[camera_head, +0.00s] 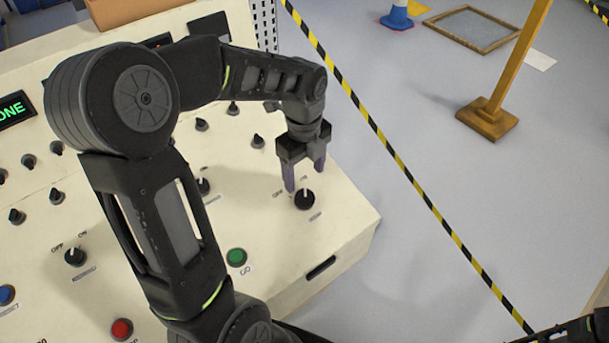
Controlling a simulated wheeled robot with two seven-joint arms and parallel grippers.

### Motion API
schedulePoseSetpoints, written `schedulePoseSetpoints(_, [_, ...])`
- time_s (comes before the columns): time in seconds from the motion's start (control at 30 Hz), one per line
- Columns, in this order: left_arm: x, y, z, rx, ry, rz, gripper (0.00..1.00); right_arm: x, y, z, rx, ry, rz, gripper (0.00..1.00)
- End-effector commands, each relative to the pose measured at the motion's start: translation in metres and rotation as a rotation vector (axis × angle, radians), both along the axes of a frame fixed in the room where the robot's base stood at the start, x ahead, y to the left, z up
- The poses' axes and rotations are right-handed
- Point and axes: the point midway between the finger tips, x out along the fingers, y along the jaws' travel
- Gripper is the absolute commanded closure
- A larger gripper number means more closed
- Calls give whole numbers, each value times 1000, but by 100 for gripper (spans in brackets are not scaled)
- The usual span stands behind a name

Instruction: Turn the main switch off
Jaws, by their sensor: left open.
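A large black rotary switch (305,199) with a white pointer line sits near the right edge of the cream control panel (345,215). OFF and ON are printed above it, and its pointer stands roughly upright in the picture. I cannot read the label below it, so I cannot tell if it is the main switch. My left gripper (304,186) points down just behind this knob. Its two fingers are apart and nothing shows between them; I cannot tell if they touch the knob. Another OFF/ON knob (75,256) is at the lower left. My right gripper is out of view.
A green button (236,257), a red button (122,329) and a blue button (7,294) are on the panel, with several small knobs behind. Yellow-black tape (410,179) crosses the floor at the right. A yellow post (506,75) stands beyond it.

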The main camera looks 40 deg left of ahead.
Motion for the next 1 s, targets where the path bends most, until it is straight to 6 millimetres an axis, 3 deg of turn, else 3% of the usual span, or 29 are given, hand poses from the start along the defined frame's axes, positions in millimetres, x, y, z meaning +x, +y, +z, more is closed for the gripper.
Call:
schedulePoseSetpoints(0.43, [0,0,-8,-1,3,0,32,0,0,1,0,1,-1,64])
schedulePoseSetpoints(0.8, [0,-1,-61,-2,5,0,32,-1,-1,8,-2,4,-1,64])
schedulePoseSetpoints(1.0, [1,-1,-78,-1,2,0,32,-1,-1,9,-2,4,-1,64])
